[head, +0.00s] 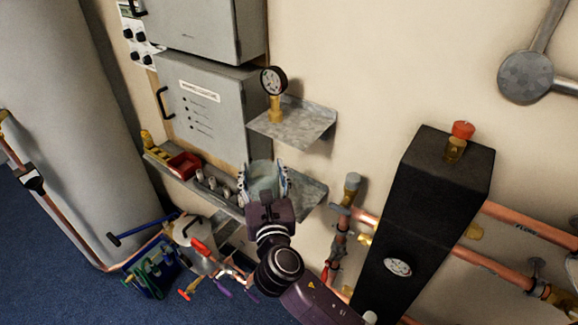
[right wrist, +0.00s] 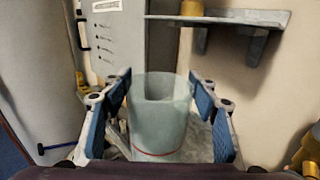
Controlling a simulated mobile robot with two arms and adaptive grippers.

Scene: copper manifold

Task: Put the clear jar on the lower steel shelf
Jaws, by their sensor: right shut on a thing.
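The clear jar (head: 263,174) is upright or nearly so between the fingers of my right gripper (head: 266,183). In the right wrist view the jar (right wrist: 160,112) stands between two blue finger pads, with a thin red line low on it. My right gripper is shut on it. The lower steel shelf (head: 309,191) runs along the wall, and the jar is over its right part. I cannot tell whether the jar's base touches the shelf, as my gripper hides it. My left gripper is not in view.
The upper shelf (head: 291,122), bearing a brass-stemmed gauge (head: 273,82), is just above and right of the jar. A red tray (head: 185,164) and several small grey fittings (head: 212,183) occupy the lower shelf's left part. A black column (head: 430,205) and copper pipes (head: 520,227) stand right.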

